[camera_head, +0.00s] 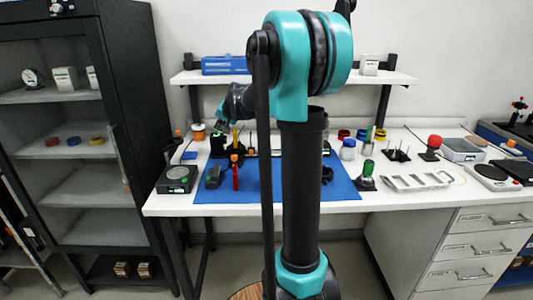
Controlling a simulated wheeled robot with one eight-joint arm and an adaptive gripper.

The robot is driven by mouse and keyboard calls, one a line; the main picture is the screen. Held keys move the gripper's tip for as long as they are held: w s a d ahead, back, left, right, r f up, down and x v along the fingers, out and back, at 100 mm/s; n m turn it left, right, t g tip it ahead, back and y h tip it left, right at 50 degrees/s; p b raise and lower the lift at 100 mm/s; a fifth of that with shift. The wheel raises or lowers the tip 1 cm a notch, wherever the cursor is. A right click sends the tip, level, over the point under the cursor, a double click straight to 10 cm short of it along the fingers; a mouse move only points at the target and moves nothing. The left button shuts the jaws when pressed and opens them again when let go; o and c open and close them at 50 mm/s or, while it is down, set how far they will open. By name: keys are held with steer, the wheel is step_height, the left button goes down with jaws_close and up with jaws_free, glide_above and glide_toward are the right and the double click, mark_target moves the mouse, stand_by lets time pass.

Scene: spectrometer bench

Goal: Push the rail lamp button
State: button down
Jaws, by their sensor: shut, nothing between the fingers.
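My arm reaches over the bench, and its dark and teal wrist bends down toward the back left of the blue mat (268,188). My gripper (219,127) is small at the end of it, above or beside a dark device (217,147). It is shut and empty. I cannot tell whether it touches anything. A dark low rail-like piece (264,153) lies toward the mat's back edge, partly behind my arm. The lamp button itself is too small or hidden to make out.
A red-handled tool (235,174) stands on the mat. A dark box with a round dial (178,178) sits at its left. A green-topped device (366,177) and a pale slotted tray (416,181) are at the right. A shelf (205,77) spans the back.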

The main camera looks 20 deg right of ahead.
steer(key=shift+r, duration=0.4)
step_height(320, 180, up, 6)
stand_by(0.7)
